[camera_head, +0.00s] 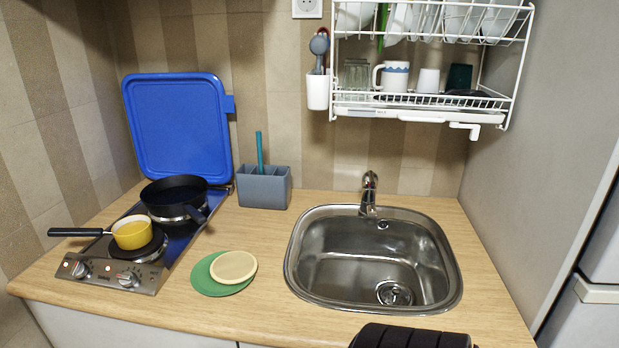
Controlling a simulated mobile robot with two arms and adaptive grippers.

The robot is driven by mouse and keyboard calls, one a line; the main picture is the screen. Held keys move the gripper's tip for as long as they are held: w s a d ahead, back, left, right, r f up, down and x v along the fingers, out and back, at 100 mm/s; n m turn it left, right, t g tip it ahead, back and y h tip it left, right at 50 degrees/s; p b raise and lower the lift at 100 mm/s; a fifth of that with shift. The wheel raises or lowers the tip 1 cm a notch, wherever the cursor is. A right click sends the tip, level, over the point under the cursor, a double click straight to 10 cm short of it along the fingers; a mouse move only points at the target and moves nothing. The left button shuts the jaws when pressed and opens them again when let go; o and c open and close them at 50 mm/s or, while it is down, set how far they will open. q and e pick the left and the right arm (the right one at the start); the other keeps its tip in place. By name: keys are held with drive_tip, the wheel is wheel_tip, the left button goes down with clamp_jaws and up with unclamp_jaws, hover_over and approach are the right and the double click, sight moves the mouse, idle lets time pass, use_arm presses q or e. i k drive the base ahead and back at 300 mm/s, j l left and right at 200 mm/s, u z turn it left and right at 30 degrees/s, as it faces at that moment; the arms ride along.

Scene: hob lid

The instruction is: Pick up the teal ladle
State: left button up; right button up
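A teal handle (259,150) stands upright out of a grey utensil holder (264,188) on the counter, left of the sink and near the back wall. It is the only teal utensil in view. Its lower part is hidden inside the holder, so I cannot see the ladle's bowl. Neither of my grippers can be made out in the head view. A black ribbed shape cuts in at the bottom edge, right of the middle.
A two-plate hob (112,273) with a raised blue lid (178,125) carries a black pan (172,190) and a yellow pot (133,233). Green and cream discs (233,267) lie in front of the holder. A sink (335,294) and a dish rack (425,112) are at right.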

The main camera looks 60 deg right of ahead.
sight(258, 133)
drive_tip(key=z, duration=1.75)
